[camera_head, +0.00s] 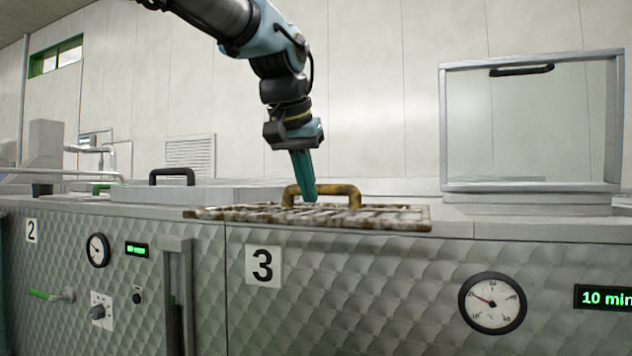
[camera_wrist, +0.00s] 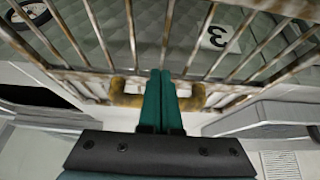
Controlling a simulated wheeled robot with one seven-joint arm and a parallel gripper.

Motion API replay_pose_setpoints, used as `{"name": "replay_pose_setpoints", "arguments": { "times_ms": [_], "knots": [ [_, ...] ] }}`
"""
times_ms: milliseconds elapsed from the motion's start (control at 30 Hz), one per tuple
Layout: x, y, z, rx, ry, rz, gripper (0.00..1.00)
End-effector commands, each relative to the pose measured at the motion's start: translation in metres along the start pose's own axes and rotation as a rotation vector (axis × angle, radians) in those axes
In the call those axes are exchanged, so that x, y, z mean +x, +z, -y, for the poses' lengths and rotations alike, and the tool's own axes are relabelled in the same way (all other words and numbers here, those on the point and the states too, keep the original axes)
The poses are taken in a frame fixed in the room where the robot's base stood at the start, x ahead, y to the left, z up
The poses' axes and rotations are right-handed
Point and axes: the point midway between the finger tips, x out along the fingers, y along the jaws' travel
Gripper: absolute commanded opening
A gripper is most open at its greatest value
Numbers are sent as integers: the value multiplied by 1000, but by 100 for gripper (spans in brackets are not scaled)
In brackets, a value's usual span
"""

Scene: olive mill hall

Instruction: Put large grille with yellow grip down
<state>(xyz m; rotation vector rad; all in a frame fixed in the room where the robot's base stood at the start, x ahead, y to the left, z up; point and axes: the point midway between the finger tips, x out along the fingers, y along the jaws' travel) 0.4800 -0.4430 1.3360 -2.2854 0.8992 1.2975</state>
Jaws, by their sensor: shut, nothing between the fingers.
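The large grille (camera_head: 390,217), rusty and pale with a yellow grip (camera_head: 345,191), lies flat on top of the steel machine marked 3. Its bars (camera_wrist: 132,35) also show in the wrist view, with the yellow grip (camera_wrist: 127,98) crossing behind the fingers. My gripper (camera_head: 309,198) points down at the grip, its teal fingers closed together with nothing between them. In the head view the fingertips overlap the grip. In the wrist view the fingers (camera_wrist: 161,85) hide the middle of the grip; I cannot tell whether they touch it.
A clear lid in a steel frame (camera_head: 530,188) with a black handle stands open at the right. A flat cover with a black handle (camera_head: 172,177) lies at the left. Gauges (camera_head: 492,303) and controls (camera_head: 98,312) are on the machine's front. The space above the grille is clear except for my arm.

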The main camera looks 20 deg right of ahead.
Motion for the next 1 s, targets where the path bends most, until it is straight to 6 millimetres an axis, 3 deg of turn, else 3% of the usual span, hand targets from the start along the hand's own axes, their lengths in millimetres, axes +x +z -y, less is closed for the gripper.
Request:
{"name": "replay_pose_setpoints", "arguments": {
  "times_ms": [33,200,733,1000],
  "knots": [
    [0,-12,0,0,0,0,0],
    [11,-29,0,1,1,-2,0],
    [17,-36,0,1,1,-3,0],
    [32,-65,0,0,0,-2,0]
  ]
}}
